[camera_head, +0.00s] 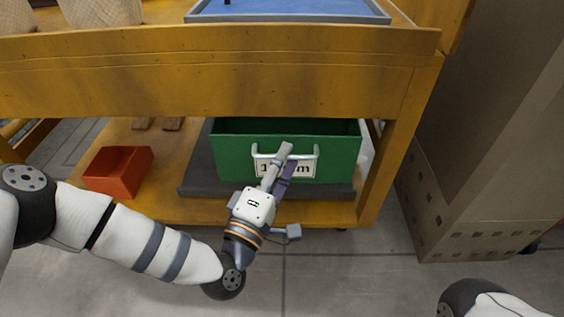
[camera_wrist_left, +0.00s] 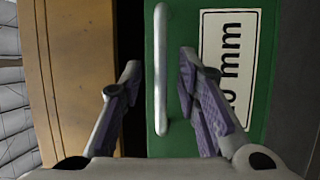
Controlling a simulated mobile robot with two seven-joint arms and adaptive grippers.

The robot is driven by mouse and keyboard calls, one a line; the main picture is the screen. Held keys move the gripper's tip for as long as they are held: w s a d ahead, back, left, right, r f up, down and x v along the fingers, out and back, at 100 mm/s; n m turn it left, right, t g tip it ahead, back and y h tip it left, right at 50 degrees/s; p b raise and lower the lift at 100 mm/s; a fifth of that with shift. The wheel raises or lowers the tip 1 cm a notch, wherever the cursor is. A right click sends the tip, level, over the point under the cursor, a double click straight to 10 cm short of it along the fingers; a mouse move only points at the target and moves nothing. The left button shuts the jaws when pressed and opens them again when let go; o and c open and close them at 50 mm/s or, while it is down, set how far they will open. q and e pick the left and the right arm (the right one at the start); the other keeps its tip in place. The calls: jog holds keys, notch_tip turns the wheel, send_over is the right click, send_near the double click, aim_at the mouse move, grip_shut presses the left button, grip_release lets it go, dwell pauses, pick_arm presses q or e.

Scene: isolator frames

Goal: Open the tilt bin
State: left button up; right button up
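The green bin (camera_head: 230,150) sits under the yellow bench, on a dark grey base. Its front has a pale bar handle (camera_head: 308,154) and a white label (camera_head: 301,170) ending in "mm". My left gripper (camera_head: 287,157) is in front of the bin and partly covers the handle and label. In the left wrist view, its two fingers (camera_wrist_left: 160,67) are apart, one on each side of the upright-looking handle (camera_wrist_left: 160,105), with gaps to it. The green front (camera_wrist_left: 182,20) fills the middle there. How far the bin is tilted cannot be told. My right gripper is out of view.
A red open box (camera_head: 118,172) stands on the lower shelf, left of the bin. The yellow bench front (camera_head: 210,85) overhangs the bin. A bench leg (camera_head: 385,170) and a large brown cabinet (camera_head: 490,150) stand to the right. The floor in front is clear.

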pick_arm(q)
grip_shut()
jog(key=shift+s+f, duration=0.1)
jog(key=shift+s, duration=0.1)
jog(key=s+f, duration=0.6)
jog(key=shift+a+f, duration=0.15)
jog(key=shift+f, duration=0.05)
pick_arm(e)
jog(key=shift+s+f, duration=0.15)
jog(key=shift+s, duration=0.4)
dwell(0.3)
